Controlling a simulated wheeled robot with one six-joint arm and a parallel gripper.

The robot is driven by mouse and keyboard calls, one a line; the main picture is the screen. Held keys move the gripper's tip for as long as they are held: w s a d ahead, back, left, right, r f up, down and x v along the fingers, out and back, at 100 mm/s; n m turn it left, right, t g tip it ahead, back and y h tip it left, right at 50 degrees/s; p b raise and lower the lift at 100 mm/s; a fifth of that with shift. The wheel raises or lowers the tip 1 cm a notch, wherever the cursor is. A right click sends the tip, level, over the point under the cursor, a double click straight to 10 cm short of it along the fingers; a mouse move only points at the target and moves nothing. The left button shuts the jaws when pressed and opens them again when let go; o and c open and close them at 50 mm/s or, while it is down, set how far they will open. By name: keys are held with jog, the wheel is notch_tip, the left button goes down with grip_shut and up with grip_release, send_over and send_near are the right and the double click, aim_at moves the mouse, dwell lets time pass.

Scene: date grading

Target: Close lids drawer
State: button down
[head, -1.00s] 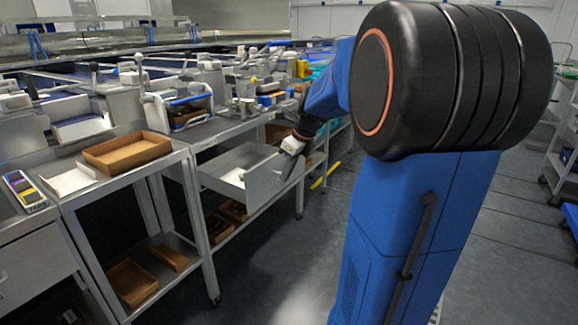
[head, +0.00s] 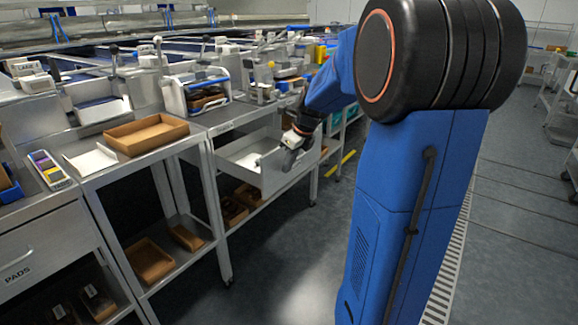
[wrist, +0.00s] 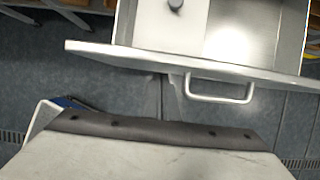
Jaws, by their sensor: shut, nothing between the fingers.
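The metal drawer (head: 243,152) stands pulled out from under the bench in the head view, with its front panel (head: 292,174) facing right. Its label cannot be seen. In the wrist view the open drawer (wrist: 270,30) is at the top, with a round dark knob inside. Its bar handle (wrist: 220,99) sticks out from the front. My gripper (head: 291,150) is shut and empty at the drawer's front in the head view. In the wrist view my gripper (wrist: 155,132) fills the bottom, apart from the handle in the picture; contact with the panel cannot be told.
A brown tray (head: 146,146) sits on the bench to the left of the drawer. Brown bins stand on the shelf below. A drawer marked PADS (head: 35,255) is shut at the lower left. The floor (head: 290,245) in front of the drawer is clear.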

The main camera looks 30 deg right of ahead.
jog(key=w+a, duration=0.2)
jog(key=w, duration=0.5)
jog(key=w+a, duration=0.3)
jog(key=w, duration=0.4)
jog(key=w+a, duration=0.3)
jog(key=w, duration=0.5)
jog(key=shift+w+r, duration=0.15)
jog(key=shift+w, duration=0.15)
jog(key=shift+w+a+r, duration=0.1)
